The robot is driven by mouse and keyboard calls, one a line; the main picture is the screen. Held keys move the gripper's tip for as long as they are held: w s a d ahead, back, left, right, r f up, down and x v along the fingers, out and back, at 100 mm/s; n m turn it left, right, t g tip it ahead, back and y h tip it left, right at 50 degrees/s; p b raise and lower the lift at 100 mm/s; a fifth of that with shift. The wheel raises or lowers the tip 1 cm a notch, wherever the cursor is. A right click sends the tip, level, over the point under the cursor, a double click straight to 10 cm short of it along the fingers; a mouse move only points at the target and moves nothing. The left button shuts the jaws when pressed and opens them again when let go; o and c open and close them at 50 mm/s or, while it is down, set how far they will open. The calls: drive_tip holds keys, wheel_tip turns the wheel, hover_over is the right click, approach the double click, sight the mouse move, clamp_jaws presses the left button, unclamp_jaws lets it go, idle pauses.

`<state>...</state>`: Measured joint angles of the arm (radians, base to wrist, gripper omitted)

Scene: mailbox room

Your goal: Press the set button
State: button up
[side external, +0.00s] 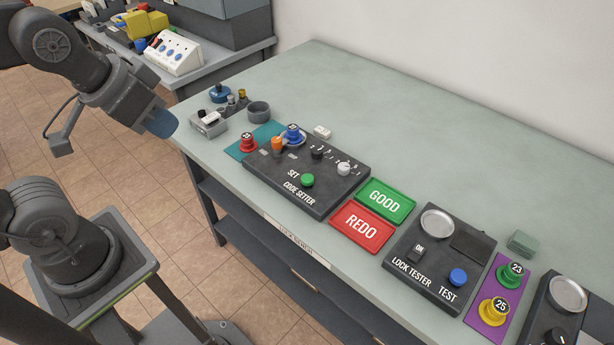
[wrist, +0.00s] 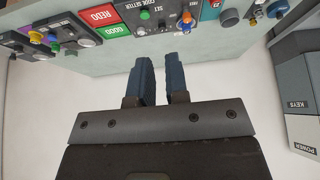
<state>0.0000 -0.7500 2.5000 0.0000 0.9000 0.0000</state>
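The set button is a round green button (side external: 307,180) beside the word SET on the dark code setter box (side external: 330,203). In the wrist view the green button (wrist: 145,15) shows upside down near the top, past my fingertips. My gripper (side external: 162,122) is at the left, beyond the table's left edge and well apart from the box. In the wrist view its two blue fingers (wrist: 162,58) stand with a narrow gap between them and nothing held. An orange knob (side external: 278,144) and a white knob (side external: 344,169) are on the same box.
A red REDO tray (side external: 361,229) and green GOOD tray (side external: 385,201) lie right of the box. The lock tester (side external: 440,258) has a blue TEST button (side external: 458,277). Red (side external: 247,142) and blue (side external: 292,134) numbered pieces stand at the box's far left end.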

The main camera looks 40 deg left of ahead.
clamp_jaws()
idle(1.1)
drive_tip(key=w+d+f+n+g+h, duration=0.2)
drive_tip(key=w+d+n+h, duration=0.5)
drive_tip(key=w, duration=0.5)
drive_tip(key=w+f+n+t, duration=0.1)
drive_tip(key=w+f+n, duration=0.8)
drive_tip(key=w+f, duration=0.3)
drive_tip(key=shift+w+a+f+t, duration=0.15)
drive_tip(key=shift+f+t, duration=0.05)
drive_tip(key=shift+t, duration=0.2)
